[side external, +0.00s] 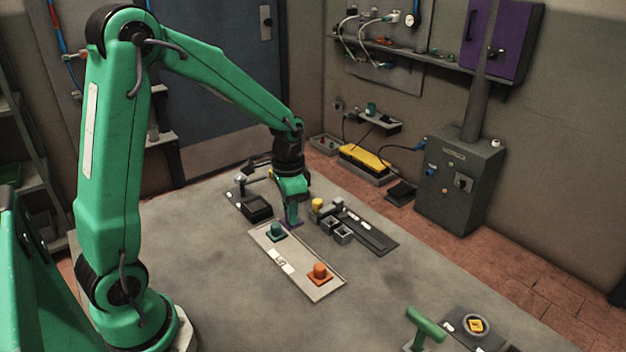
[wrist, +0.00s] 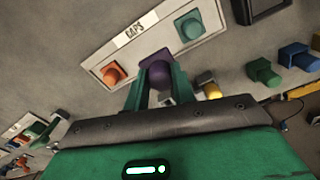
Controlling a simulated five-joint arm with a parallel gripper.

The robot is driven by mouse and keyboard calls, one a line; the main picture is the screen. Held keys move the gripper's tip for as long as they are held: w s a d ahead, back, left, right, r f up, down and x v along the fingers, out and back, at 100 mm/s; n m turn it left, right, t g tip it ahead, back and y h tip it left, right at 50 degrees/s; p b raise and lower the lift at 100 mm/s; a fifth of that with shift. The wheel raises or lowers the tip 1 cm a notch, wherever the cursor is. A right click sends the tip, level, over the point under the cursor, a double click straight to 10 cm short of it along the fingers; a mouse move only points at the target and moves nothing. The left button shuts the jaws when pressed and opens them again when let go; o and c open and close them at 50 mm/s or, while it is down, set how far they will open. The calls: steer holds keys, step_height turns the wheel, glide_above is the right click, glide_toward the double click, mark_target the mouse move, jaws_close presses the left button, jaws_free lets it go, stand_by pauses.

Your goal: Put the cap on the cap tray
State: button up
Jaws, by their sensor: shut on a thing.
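My gripper (side external: 291,215) is shut on a purple cap (wrist: 156,72), with its green fingers on either side. In the side view the purple cap (side external: 293,223) shows only partly below the fingers, by the far end of the cap tray (side external: 297,262). In the wrist view the tray (wrist: 150,47), labelled "CAPS", lies beyond the purple cap, which overlaps its near edge. I cannot tell whether the cap touches anything. An orange cap (side external: 320,271) and a teal cap (side external: 276,231) sit on the tray.
A black box (side external: 257,208) stands behind the tray. A yellow piece (side external: 318,205) and grey open boxes (side external: 342,234) stand to the right. A green handle (side external: 425,326) is at the front. The table left of the tray is clear.

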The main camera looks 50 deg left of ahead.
steer(key=shift+s+d+f, duration=0.15)
steer(key=shift+d+f, duration=0.4)
steer(key=shift+s+d+f, duration=0.15)
steer(key=shift+d+f, duration=0.4)
steer(key=shift+f, duration=0.15)
steer(key=shift+f, duration=2.4)
steer(key=shift+f, duration=0.35)
steer(key=o, duration=1)
steer(key=shift+o, duration=0.2)
steer(key=shift+r, duration=0.1)
steer(key=shift+r, duration=3.85)
